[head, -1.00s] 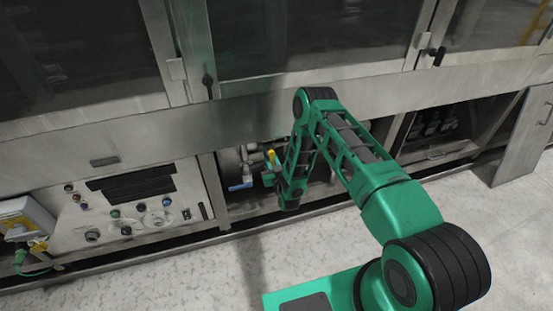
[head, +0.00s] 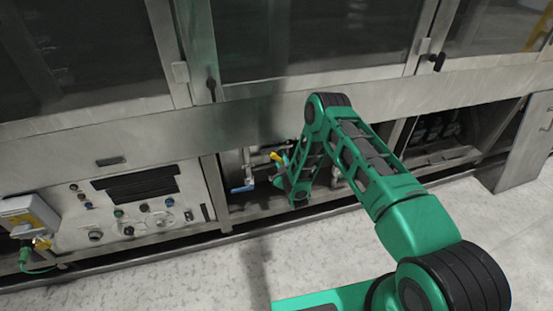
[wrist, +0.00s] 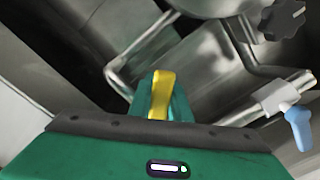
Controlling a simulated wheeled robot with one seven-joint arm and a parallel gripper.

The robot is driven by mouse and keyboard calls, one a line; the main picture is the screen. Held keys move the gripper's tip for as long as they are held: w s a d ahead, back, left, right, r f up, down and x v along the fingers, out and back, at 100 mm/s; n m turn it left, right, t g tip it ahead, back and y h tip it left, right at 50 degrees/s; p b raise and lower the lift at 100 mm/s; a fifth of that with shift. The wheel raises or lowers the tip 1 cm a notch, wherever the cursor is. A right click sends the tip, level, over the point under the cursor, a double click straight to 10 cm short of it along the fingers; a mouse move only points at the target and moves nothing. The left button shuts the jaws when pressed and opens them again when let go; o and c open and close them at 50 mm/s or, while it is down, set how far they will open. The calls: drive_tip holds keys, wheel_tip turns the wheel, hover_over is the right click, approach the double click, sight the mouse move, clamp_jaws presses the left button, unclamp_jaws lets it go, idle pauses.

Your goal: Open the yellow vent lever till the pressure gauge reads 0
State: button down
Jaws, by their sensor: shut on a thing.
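The yellow vent lever (head: 278,158) is in the low open bay under the machine's windows in the head view. In the wrist view the yellow lever (wrist: 161,92) stands between the green fingers of my gripper (wrist: 162,98), which is shut on it. In the head view my gripper (head: 283,172) is partly hidden by my own arm. I cannot make out the pressure gauge or its reading in either view.
A blue-handled valve (head: 243,187) sits left of the lever; the blue handle (wrist: 299,125) shows at right in the wrist view, below a black knob (wrist: 283,19). Metal pipes surround the lever. A control panel (head: 145,205) is left of the bay. The floor in front is clear.

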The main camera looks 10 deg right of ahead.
drive_tip(key=shift+n, duration=0.3)
idle(0.4)
drive_tip(key=c, duration=1.6)
unclamp_jaws()
drive_tip(key=shift+d+r, duration=0.1)
drive_tip(key=shift+c, duration=0.2)
drive_tip(key=shift+s, duration=0.1)
drive_tip(key=s+d, duration=0.1)
drive_tip(key=s, duration=0.9)
drive_tip(key=shift+s, duration=0.25)
drive_tip(key=shift+c, duration=0.2)
